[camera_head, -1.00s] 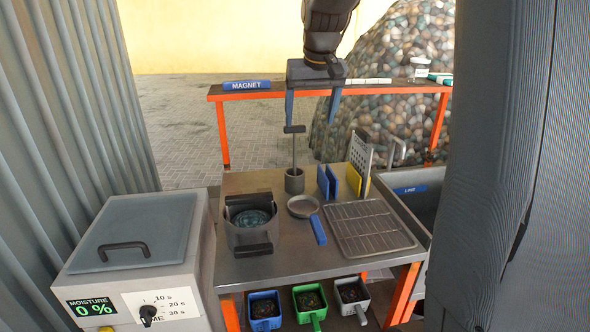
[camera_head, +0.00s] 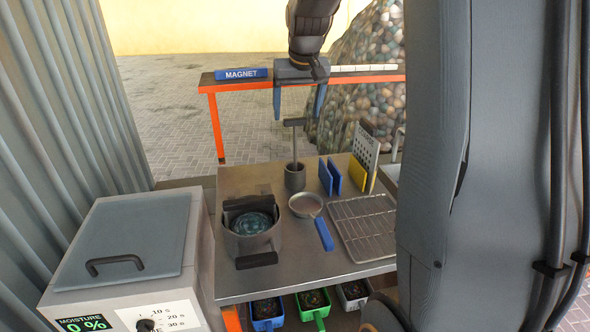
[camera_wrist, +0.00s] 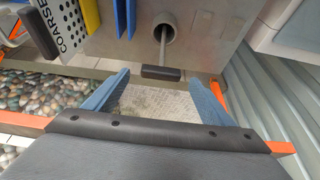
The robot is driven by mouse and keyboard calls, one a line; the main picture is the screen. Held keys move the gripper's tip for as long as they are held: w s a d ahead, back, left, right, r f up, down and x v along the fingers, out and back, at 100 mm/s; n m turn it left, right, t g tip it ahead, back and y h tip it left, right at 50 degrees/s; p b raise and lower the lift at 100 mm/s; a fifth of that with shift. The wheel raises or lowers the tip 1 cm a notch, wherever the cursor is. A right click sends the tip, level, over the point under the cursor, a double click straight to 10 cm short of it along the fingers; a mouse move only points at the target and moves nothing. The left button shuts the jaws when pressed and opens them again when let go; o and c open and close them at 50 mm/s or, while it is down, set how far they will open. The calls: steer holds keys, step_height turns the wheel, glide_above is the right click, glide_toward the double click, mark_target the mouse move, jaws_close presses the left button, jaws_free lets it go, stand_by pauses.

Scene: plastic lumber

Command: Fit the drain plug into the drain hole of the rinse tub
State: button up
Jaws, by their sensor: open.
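I cannot pick out the drain plug or a drain hole in any view. The sink-like tub on the right is largely hidden behind my arm in the head view. My gripper (camera_head: 298,112) is open and empty, pointing down over the back of the steel table; it also shows in the wrist view (camera_wrist: 160,79). A dark T-handle (camera_head: 295,122) on a thin rod stands in a grey cup (camera_head: 295,179). In the wrist view the handle (camera_wrist: 162,73) appears between the fingertips, not gripped; its depth relative to them is unclear.
The steel table (camera_head: 300,258) holds a grey pot (camera_head: 250,241), a small pan (camera_head: 306,205), a wire rack (camera_head: 362,228), blue plates (camera_head: 326,178) and a perforated plate (camera_head: 366,146). A moisture box (camera_head: 125,240) stands left. An orange-edged shelf (camera_head: 230,86) is behind.

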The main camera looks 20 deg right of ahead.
steer(key=shift+x, duration=1.3)
steer(key=shift+a, duration=0.1)
steer(key=c, duration=1.6)
steer(key=shift+r, duration=0.15)
